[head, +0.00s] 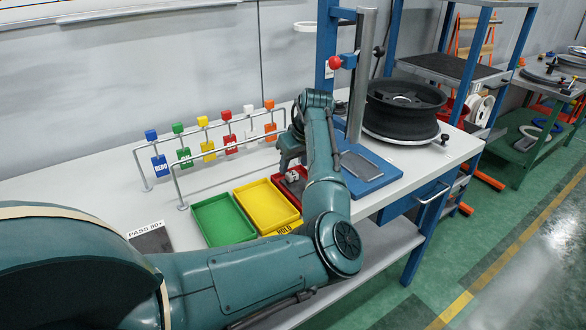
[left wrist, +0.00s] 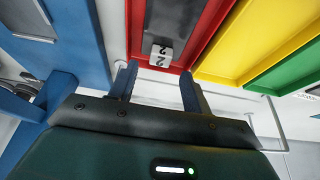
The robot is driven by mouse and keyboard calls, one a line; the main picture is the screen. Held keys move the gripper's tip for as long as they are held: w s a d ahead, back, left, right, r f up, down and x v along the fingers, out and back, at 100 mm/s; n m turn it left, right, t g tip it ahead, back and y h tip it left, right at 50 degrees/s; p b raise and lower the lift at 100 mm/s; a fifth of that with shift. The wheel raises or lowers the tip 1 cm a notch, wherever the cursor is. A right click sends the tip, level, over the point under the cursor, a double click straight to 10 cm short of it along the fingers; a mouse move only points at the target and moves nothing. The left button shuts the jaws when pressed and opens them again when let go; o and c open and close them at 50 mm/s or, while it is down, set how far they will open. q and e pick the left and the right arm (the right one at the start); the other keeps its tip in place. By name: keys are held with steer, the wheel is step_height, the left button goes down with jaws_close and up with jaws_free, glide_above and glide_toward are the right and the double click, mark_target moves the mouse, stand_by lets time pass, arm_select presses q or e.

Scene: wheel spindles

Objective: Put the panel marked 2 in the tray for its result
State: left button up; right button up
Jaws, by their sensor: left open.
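The dark panel marked 2 (left wrist: 173,20) lies in the red tray (left wrist: 212,20), its white tag with the digit 2 (left wrist: 161,55) near the tray's end. In the head view the red tray (head: 302,194) is partly hidden by my arm, and the white tag (head: 292,176) shows small beside the gripper. My left gripper (head: 290,166) is over the red tray. In the left wrist view its two fingers (left wrist: 158,85) are apart, with nothing between them, close to the tagged end of the panel. My right gripper does not show.
The yellow tray (head: 246,190), labelled HOLD, and the green tray (head: 195,205) stand left of the red one. Behind is a rack with coloured tags (head: 160,165). A blue base (head: 388,178) with a grey plate stands right.

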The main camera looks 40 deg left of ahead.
arm_select(q)
steer(key=v, duration=0.8)
steer(key=shift+d+r, duration=0.2)
steer(key=shift+r, duration=0.2)
steer(key=shift+s+f, duration=0.1)
